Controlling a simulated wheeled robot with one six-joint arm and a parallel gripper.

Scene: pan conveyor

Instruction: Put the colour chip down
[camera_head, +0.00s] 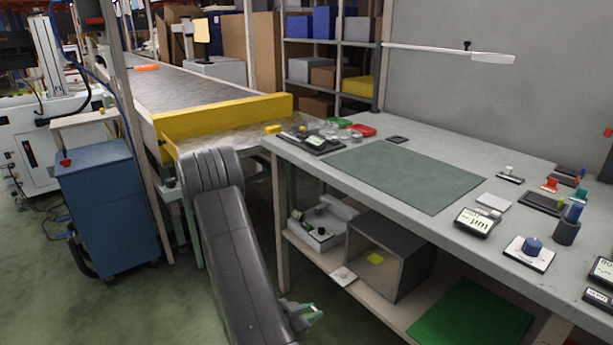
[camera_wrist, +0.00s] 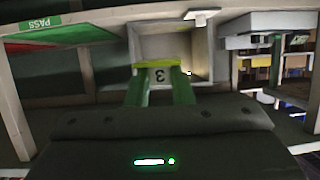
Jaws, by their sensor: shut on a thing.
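My gripper (camera_wrist: 160,88) has two green fingers, shut on the colour chip (camera_wrist: 160,64). The chip shows as a yellow strip at the fingertips, with a pale face marked "3" between the fingers. In the head view my gripper (camera_head: 308,311) is low, in front of the lower shelf, and the held chip is not clear there. An open grey box (camera_head: 398,283) stands on that shelf. It also shows in the wrist view (camera_wrist: 197,48), behind the chip. A yellow patch (camera_head: 375,258) shows inside the box. Whether the chip touches the box cannot be told.
The shelf also holds a grey device (camera_head: 318,236) left of the box and a green mat (camera_head: 470,318) to its right. A small white switch (camera_head: 344,275) sits by the shelf's front edge. The table top (camera_head: 300,158) is above, and a table leg (camera_head: 281,225) stands to the left.

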